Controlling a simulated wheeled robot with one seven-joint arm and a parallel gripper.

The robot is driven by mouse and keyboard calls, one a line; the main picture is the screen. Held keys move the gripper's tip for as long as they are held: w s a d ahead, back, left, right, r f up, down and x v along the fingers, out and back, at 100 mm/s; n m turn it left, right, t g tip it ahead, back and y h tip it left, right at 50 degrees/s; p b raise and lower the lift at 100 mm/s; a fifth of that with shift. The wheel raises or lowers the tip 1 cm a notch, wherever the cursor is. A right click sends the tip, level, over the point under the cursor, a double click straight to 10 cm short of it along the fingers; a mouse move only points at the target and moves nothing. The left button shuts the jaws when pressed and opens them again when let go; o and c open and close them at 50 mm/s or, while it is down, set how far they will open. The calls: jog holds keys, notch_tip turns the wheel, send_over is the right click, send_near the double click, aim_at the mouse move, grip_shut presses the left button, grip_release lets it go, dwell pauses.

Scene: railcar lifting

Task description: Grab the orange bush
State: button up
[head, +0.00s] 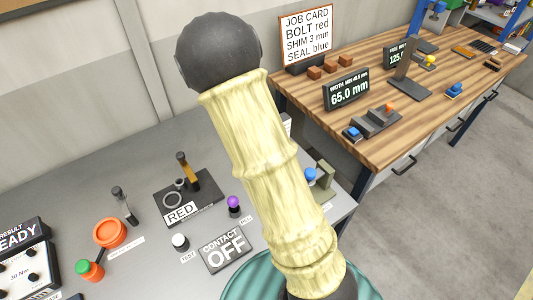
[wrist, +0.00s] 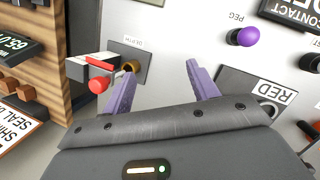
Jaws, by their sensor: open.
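An orange round piece (head: 110,232) with a raised rim sits on the grey bench at the left in the head view; I cannot tell whether it is the orange bush. In the wrist view a small orange-brown round piece (wrist: 131,66) sits on a plate by the DEPTH label, near the left fingertip. My gripper (wrist: 160,72) is open, its two purple fingers spread over the bench with nothing between them. In the head view my pale-sleeved arm hides the gripper and part of the bench.
A red ball (wrist: 98,84) on a rod is left of the fingers. A purple PEG knob (wrist: 243,37) is at the right. The RED panel (head: 186,198) and CONTACT OFF sign (head: 226,250) stand on the bench. A wooden bench (head: 430,120) with gauges is behind.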

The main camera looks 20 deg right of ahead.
jog(key=w+a+f+n+h+b, duration=0.2)
jog(key=w+a+f+n+h, duration=0.1)
jog(key=w, duration=0.3)
jog(key=w+a+f+n+h+b, duration=0.3)
jog(key=w+n+h, duration=0.2)
jog(key=w, duration=0.1)
jog(key=shift+a+g, duration=0.2)
jog(key=shift+g, duration=0.2)
jog(key=shift+f, duration=0.15)
jog(key=shift+h, duration=0.3)
jog(key=p+x, duration=0.2)
jog(key=x, duration=0.9)
jog(key=shift+d+f+p, duration=0.1)
jog(key=shift+d+p, duration=0.1)
jog(key=shift+p, duration=0.1)
jog(key=shift+s+d+f, duration=0.1)
jog(key=shift+d+f, duration=0.2)
